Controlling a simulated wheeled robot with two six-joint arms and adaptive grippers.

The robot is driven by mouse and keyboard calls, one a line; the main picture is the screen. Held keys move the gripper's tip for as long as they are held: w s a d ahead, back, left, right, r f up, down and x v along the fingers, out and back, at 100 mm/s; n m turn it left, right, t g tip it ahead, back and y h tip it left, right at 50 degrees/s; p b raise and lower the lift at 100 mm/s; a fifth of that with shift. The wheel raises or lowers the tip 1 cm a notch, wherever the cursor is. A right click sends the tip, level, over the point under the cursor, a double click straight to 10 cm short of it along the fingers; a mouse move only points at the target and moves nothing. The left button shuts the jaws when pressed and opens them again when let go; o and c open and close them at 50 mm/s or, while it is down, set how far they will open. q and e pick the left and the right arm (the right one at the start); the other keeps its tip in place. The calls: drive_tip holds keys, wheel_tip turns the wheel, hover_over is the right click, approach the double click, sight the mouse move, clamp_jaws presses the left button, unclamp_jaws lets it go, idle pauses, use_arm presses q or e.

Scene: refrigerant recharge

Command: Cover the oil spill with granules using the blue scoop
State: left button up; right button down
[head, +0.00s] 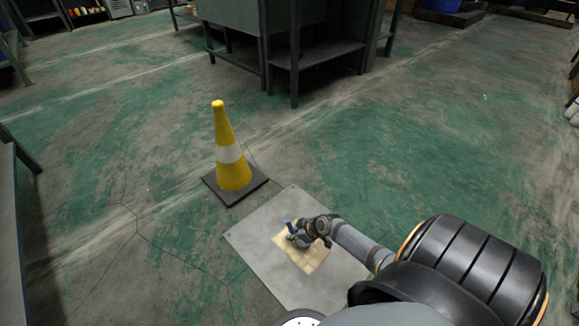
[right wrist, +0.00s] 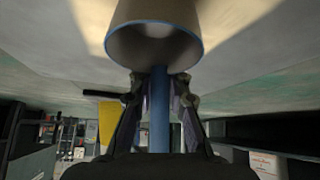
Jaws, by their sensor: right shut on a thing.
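My right gripper (head: 295,236) reaches over the grey floor plate (head: 258,236) and is shut on the handle of the blue scoop (head: 288,225). In the right wrist view, the fingers (right wrist: 160,100) close around the blue handle (right wrist: 159,125), and the scoop's round, blue-rimmed bowl (right wrist: 153,42) lies beyond them. A tan, roughly square patch (head: 313,262), which looks like granules, lies on the plate below the gripper. No dark oil shows on the plate; the gripper and arm hide part of the patch. The scoop's contents cannot be made out. My left gripper is not in view.
A yellow cone (head: 222,133) with a white band stands on a dark base at the plate's upper left edge. A dark green workbench (head: 320,57) stands behind it. The worn green floor right of the cone is clear.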

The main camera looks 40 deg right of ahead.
sight(303, 249)
drive_tip(key=shift+s+d+r+p, duration=0.1)
drive_tip(key=shift+s+p, duration=0.3)
drive_tip(key=shift+s, duration=0.6)
drive_tip(key=shift+s+d+p, duration=0.1)
drive_tip(key=shift+s+p, duration=0.25)
drive_tip(key=shift+s, duration=1.35)
drive_tip(key=shift+s+d, duration=0.2)
drive_tip(key=shift+s, duration=2.25)
drive_tip(key=shift+d+f, duration=0.1)
drive_tip(key=shift+f, duration=0.1)
drive_tip(key=shift+d+f+b, duration=0.2)
drive_tip(key=shift+d+b, duration=0.4)
drive_tip(key=shift+w+d+r, duration=0.1)
drive_tip(key=shift+d, duration=0.35)
drive_tip(key=shift+w+a+r+b, duration=0.15)
drive_tip(key=shift+w+b, duration=0.35)
drive_tip(key=shift+w, duration=1.25)
